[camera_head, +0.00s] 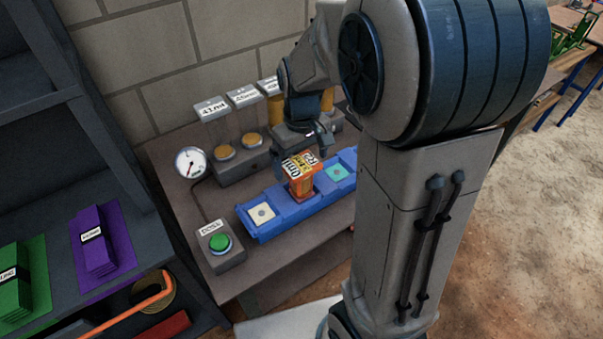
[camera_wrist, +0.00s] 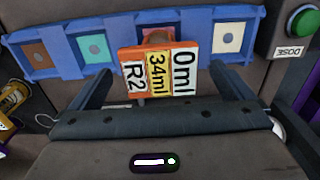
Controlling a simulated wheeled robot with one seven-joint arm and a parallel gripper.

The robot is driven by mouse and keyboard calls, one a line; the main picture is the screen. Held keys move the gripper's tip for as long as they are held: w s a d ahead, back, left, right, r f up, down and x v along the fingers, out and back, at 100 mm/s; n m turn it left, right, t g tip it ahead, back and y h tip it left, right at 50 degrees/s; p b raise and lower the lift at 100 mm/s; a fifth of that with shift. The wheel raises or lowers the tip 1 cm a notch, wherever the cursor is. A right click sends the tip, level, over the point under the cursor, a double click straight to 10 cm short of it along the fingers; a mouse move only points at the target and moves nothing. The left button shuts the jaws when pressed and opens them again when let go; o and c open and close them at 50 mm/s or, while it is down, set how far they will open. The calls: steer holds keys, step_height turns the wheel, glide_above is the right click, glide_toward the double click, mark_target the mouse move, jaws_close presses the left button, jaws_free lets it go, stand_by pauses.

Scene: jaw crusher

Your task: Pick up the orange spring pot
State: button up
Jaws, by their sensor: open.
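The orange spring pot (camera_head: 301,183) stands in the blue tray on the bench, with a label panel on top. In the wrist view the pot (camera_wrist: 160,66) shows its labels "0ml", "34ml" and "R2" and lies between and beyond my fingers. My gripper (camera_wrist: 163,85) is open, with one finger to the left of the pot and one to the right. In the head view my gripper (camera_head: 310,145) is just above and behind the pot. The picture does not show the fingers touching it. The pot's lower part is mostly hidden in the wrist view.
The blue tray (camera_head: 272,232) has square coloured pads beside the pot. A green dose button (camera_head: 220,242) is at the bench's front left. A gauge (camera_head: 190,162) and several labelled dispensers (camera_head: 212,109) stand behind. A dark shelf (camera_head: 125,150) with purple plates (camera_head: 97,240) is at left.

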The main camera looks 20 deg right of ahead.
steer(key=shift+w+f+p, duration=0.15)
steer(key=shift+f+p, duration=0.25)
steer(key=shift+f, duration=2.9)
steer(key=shift+c, duration=0.3)
steer(key=c, duration=1.3)
steer(key=shift+o, duration=0.2)
steer(key=shift+r, duration=0.1)
